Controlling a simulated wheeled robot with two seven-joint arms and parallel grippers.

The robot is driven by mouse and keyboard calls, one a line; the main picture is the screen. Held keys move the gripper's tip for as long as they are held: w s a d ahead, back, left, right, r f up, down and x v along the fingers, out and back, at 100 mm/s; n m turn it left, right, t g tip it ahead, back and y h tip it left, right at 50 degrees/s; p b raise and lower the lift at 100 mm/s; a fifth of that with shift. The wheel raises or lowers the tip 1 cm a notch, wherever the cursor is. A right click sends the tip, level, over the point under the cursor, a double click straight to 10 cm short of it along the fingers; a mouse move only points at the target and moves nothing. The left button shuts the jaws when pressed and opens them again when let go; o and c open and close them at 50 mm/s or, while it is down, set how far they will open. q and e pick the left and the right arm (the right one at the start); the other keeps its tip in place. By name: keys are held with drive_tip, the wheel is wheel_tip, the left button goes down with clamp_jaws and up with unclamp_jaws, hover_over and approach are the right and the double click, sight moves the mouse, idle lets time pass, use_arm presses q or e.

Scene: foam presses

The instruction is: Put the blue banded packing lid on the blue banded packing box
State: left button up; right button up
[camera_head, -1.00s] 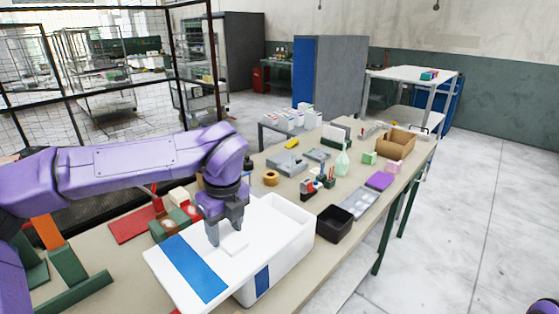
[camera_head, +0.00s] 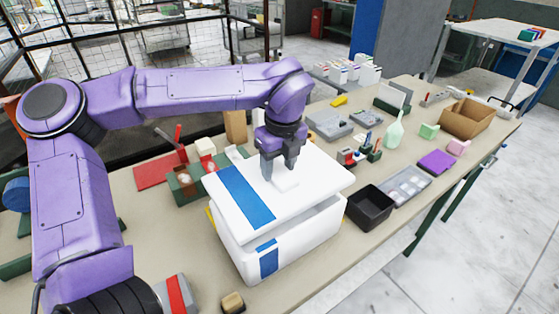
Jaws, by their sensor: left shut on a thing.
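The packing lid (camera_head: 315,181) is a white slab with a blue band near its left end. My left gripper (camera_head: 281,181) is shut on the white knob in the middle of the lid. The packing box (camera_head: 303,237) is white with a blue band on its front wall and stands on the table. The lid is above the box, roughly lined up with it. A gap shows between lid and rim at the right, so the lid looks slightly raised or tilted there. Contact at the left end is unclear. My right gripper is not in view.
A black bin (camera_head: 370,209) stands close to the box's right side. A grey tray (camera_head: 405,187) and purple block (camera_head: 436,162) lie beyond it. A green holder (camera_head: 184,185) and red mat (camera_head: 157,172) are behind left. A small tan block (camera_head: 232,303) lies in front.

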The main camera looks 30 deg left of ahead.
sight(280, 172)
use_arm(q)
wheel_tip(280, 172, down, 3)
drive_tip(key=shift+w+f+b, duration=0.1)
drive_tip(key=shift+w+b, duration=0.05)
drive_tip(key=shift+b, duration=0.7)
wheel_tip(280, 172, down, 2)
drive_tip(key=shift+f+b, duration=0.15)
drive_tip(key=shift+b, duration=0.85)
drive_tip(key=shift+f, duration=0.25)
drive_tip(key=shift+c, duration=0.6)
drive_tip(key=shift+s+f, duration=0.15)
drive_tip(key=shift+s, duration=0.1)
clamp_jaws()
drive_tip(key=o, duration=1.5)
unclamp_jaws()
drive_tip(key=shift+b, duration=0.3)
drive_tip(key=r, duration=0.3)
drive_tip(key=d+r+b, duration=0.1)
drive_tip(key=r, duration=0.6)
drive_tip(key=shift+s+d, duration=0.15)
drive_tip(key=shift+s, duration=0.1)
drive_tip(key=shift+r, duration=0.3)
